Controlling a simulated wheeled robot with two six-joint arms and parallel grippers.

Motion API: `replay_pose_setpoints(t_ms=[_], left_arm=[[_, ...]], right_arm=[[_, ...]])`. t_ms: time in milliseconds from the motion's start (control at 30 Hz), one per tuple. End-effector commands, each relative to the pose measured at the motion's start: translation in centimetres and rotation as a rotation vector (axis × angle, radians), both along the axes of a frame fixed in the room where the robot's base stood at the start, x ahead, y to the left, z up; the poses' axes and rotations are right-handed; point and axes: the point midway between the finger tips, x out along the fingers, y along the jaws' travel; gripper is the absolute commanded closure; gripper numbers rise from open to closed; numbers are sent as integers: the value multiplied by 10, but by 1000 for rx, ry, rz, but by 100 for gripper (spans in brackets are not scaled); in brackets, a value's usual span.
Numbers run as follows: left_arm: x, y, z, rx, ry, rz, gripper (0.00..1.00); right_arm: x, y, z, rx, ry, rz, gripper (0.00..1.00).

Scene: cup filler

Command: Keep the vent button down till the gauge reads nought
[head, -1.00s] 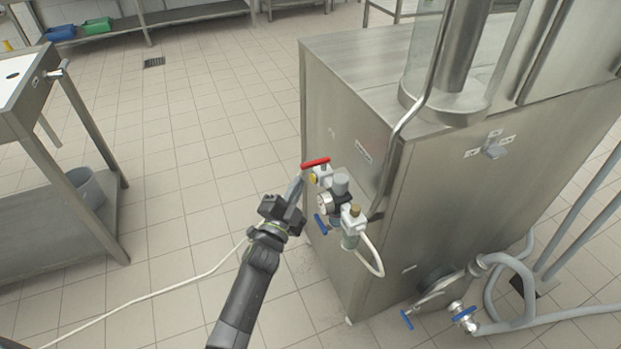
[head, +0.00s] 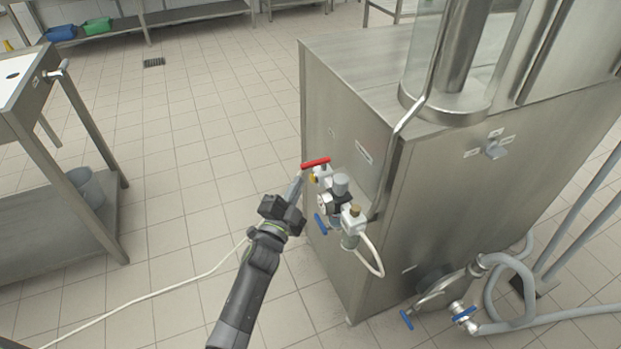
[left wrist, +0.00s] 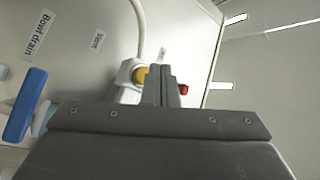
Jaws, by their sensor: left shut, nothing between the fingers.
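The shut fingers (left wrist: 161,72) also show in the left wrist view. A round gauge (head: 325,204) sits below the button, turned left; its reading is too small to make out.
A blue lever (head: 321,224) and a pale hose (head: 373,259) hang by the cluster. The steel machine (head: 470,190) stands to the right, with a blue-handled valve (head: 463,313) low down. A steel table (head: 60,215) stands at left. The tiled floor between is clear, except for a pale cable (head: 150,294).

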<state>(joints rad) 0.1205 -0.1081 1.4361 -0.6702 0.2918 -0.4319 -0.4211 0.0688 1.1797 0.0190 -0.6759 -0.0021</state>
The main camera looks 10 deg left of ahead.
Motion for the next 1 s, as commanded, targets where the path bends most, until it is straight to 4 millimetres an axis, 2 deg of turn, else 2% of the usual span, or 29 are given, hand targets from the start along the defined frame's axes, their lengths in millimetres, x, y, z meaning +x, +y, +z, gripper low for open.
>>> replay_pose_setpoints(t_ms=[1000], left_arm=[[5,-7,0,0,0,0,100]], right_arm=[[3,1,-2,1,-3,1,64]])
